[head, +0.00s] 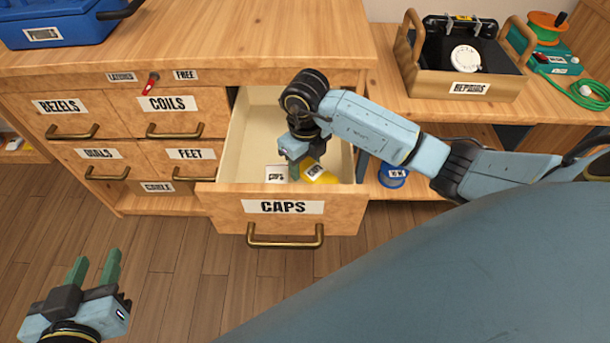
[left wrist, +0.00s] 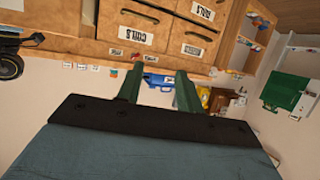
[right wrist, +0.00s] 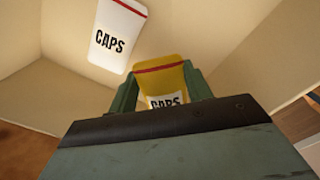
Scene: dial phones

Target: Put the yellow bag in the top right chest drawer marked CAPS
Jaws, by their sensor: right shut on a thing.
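The CAPS drawer (head: 228,206) is pulled open at the top right of the chest. The yellow bag (head: 322,176) is inside the drawer space, low down near its right side. In the right wrist view the yellow bag (right wrist: 160,80) has a red strip and a CAPS label. My right gripper (head: 294,174) reaches down into the drawer and is shut on the bag, its fingers (right wrist: 160,90) on either side. I cannot tell whether the bag touches the drawer floor. My left gripper (head: 95,268) is open and empty above the floor at the lower left.
A white CAPS bag (head: 276,174) lies in the drawer beside the yellow one; it also shows in the right wrist view (right wrist: 112,38). Closed drawers marked COILS (head: 168,104) and FEET (head: 190,154) are left. A REPAIRS tray (head: 470,88) stands on the right bench.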

